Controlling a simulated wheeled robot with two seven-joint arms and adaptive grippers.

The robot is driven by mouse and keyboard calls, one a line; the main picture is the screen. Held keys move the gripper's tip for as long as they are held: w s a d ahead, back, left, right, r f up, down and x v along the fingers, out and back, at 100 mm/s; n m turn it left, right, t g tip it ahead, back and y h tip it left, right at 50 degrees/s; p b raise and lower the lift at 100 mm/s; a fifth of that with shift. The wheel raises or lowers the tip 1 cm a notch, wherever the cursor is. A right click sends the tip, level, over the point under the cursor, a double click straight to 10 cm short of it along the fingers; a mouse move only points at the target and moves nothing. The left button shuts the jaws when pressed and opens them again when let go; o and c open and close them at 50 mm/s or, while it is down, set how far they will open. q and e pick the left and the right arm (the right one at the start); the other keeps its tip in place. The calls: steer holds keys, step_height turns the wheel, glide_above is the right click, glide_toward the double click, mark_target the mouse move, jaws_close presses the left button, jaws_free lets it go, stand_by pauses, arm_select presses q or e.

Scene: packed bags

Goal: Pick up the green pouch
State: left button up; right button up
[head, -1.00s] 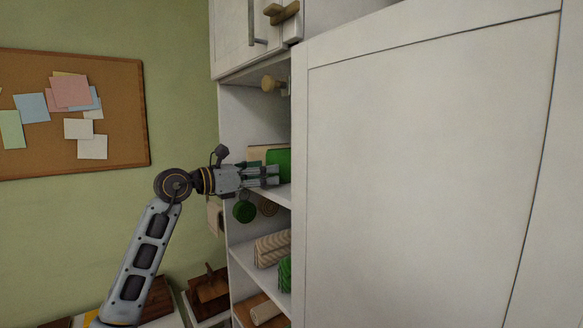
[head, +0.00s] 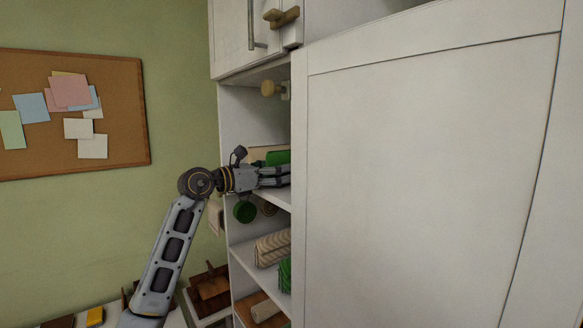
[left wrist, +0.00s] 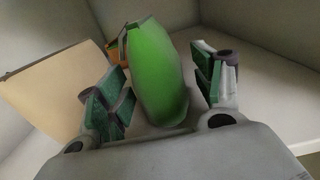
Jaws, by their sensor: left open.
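The green pouch (left wrist: 156,72) stands upright on a white shelf in the left wrist view, between the two fingers of my left gripper (left wrist: 158,88). The gripper is open, with a finger on each side of the pouch and a visible gap on the right. In the head view the gripper (head: 274,176) reaches into the upper shelf compartment, and part of the green pouch (head: 277,157) shows above its fingers. My right gripper is not in view.
A beige flat item (left wrist: 52,88) stands left of the pouch, and a small orange item (left wrist: 117,50) is behind it. The large white cabinet panel (head: 420,170) borders the opening on the right.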

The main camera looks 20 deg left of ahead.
arm_select(q)
steer(key=shift+w+d, duration=0.1)
steer(key=shift+w, duration=0.05)
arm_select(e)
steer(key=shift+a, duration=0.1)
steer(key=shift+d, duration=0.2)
arm_select(q)
steer(key=shift+c, duration=0.6)
steer(key=c, duration=1)
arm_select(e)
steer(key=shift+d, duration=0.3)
arm_select(q)
steer(key=shift+r, duration=0.2)
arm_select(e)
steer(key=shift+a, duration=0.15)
